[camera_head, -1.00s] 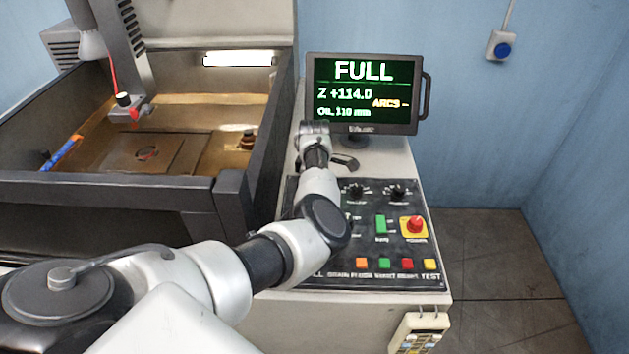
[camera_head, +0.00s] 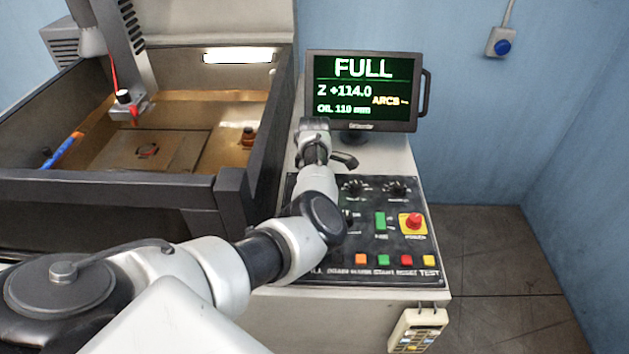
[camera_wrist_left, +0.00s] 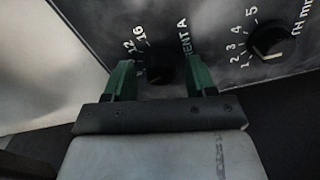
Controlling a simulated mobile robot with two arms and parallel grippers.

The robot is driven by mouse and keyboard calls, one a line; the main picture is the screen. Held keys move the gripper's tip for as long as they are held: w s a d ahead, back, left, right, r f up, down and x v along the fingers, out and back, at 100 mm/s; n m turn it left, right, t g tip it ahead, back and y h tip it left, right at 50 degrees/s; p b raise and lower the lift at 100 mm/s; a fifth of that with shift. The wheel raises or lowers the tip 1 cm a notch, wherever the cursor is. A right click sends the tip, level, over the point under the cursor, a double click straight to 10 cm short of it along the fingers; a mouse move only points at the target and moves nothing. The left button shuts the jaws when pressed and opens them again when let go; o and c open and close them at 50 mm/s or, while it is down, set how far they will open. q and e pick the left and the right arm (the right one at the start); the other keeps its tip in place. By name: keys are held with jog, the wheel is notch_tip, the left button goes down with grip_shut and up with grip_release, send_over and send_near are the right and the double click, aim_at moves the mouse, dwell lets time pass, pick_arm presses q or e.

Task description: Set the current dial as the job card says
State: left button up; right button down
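In the left wrist view the dark current dial (camera_wrist_left: 160,72) sits on a black panel, with "12", "16" and part of a label ending in "ENT A" beside it. My left gripper (camera_wrist_left: 160,78) is open, its two green fingers on either side of this dial with gaps showing. The pointer of the dial is too dark to read. In the head view my left arm reaches over the control panel (camera_head: 405,262), with the hand near its upper left corner. I cannot tell which dial there is the current one. No job card is readable. My right gripper is not in view.
A second dial (camera_wrist_left: 268,42) marked 1 to 5 lies right of the fingers. The panel also has a green switch (camera_head: 381,222), a red stop button (camera_head: 414,222) and coloured buttons. A monitor (camera_head: 362,93) stands behind the hand. A keypad (camera_head: 418,331) hangs in front.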

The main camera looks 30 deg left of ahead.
pick_arm(q)
notch_tip(320, 180, up, 11)
jog(key=b, duration=0.2)
dwell(0.4)
dwell(0.4)
